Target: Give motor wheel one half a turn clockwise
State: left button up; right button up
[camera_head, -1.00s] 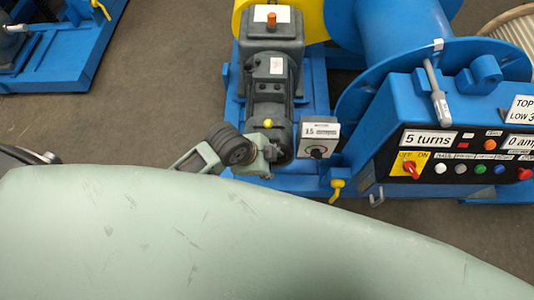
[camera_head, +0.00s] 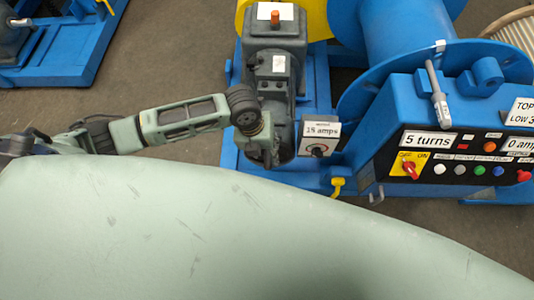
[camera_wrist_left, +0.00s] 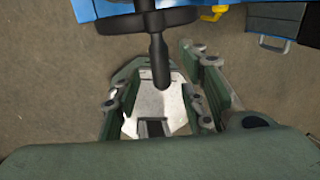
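The motor (camera_head: 272,75) is a dark grey unit on the blue frame in the head view. In the left wrist view the dark motor wheel (camera_wrist_left: 176,18) is partly in view at the top edge. A dark rod-like handle (camera_wrist_left: 158,62) sticks out from it towards my left gripper. My left gripper (camera_head: 270,155) is at the near end of the motor and covers most of the wheel in the head view. In the left wrist view the fingers of the left gripper (camera_wrist_left: 162,100) are apart on either side of the handle, with gaps showing. My right gripper is not in view.
To the right stand a blue drum (camera_head: 400,35) and a control panel (camera_head: 450,165) with a 5 turns sign, a red switch and several buttons. A yellow hook (camera_head: 337,186) sits on the frame's near edge.

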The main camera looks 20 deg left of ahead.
aim_at(267, 157)
pick_arm(q)
jog(key=shift+w+d+f, duration=0.1)
jog(key=shift+d+f, duration=0.1)
jog(key=shift+f, duration=0.65)
jog(key=shift+d+f, duration=0.15)
jog(key=shift+f, duration=0.7)
grip_shut()
